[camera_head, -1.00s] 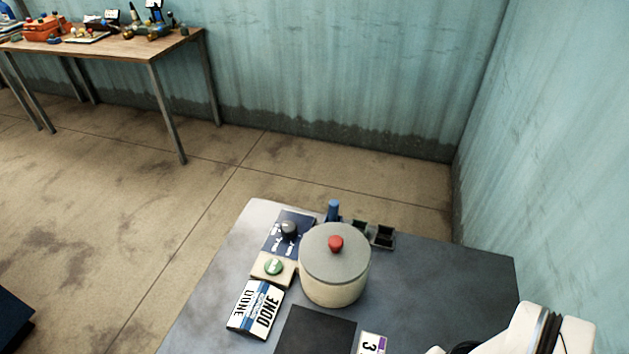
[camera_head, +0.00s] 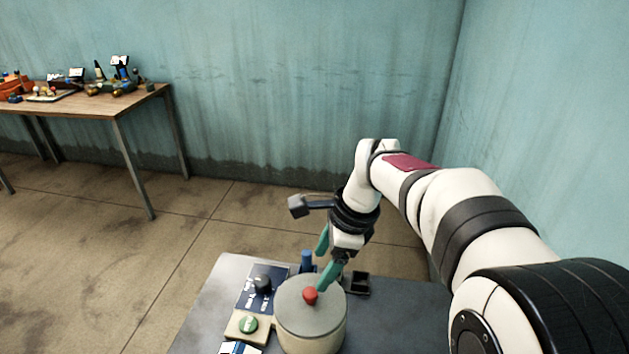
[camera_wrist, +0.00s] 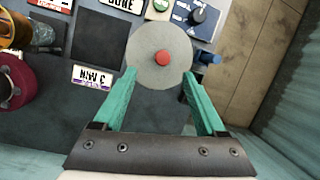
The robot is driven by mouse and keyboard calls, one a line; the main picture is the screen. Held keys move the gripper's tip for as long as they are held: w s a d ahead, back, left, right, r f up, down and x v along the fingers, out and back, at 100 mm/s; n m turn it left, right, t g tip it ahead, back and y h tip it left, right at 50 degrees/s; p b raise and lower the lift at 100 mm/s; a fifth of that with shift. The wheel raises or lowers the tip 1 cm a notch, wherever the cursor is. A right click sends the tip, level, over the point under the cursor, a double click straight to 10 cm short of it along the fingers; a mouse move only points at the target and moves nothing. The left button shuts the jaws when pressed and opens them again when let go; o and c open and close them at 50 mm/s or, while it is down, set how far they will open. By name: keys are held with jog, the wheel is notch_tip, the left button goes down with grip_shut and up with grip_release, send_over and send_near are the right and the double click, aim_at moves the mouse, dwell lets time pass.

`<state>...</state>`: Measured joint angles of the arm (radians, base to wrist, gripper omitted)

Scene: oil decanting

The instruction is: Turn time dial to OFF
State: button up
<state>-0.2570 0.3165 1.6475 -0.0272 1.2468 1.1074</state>
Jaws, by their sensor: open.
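The time dial is a black knob (camera_head: 262,284) on a dark blue panel (camera_head: 250,300) with white markings, at the left of the table. It also shows in the wrist view (camera_wrist: 197,16) at the top. I cannot read its setting. My gripper (camera_head: 326,262) has green fingers and is open and empty. It is above the back of the round pot, right of the dial. In the wrist view the open fingers (camera_wrist: 158,82) spread either side of the near part of the pot lid, with the dial beyond them.
The cream pot (camera_head: 312,325) with a grey lid and red knob (camera_head: 310,295) stands right of the dial. A green button (camera_head: 248,324) is in front of the panel. A blue post (camera_head: 306,261) rises behind the pot. Small black bins (camera_head: 357,285) stand at the back.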

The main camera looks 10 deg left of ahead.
aim_at(262, 280)
jog(key=shift+o, duration=0.4)
jog(key=w+a+f+m, duration=0.4)
jog(key=w+a+f, duration=0.2)
jog(key=w+a, duration=0.2)
jog(key=shift+a+f+m+y, duration=0.15)
jog(key=shift+a+m+y, duration=0.2)
jog(key=shift+a, duration=0.7)
jog(key=x, duration=1.6)
jog(key=shift+w+a, duration=0.1)
jog(key=shift+w, duration=0.3)
grip_shut()
jog(key=shift+w+n+g, duration=0.1)
jog(key=shift+n+g, duration=0.4)
jog(key=shift+n, duration=1)
jog(key=shift+w+n+g, duration=0.1)
jog(key=shift+n+g, duration=0.4)
jog(key=shift+n, duration=0.95)
grip_release()
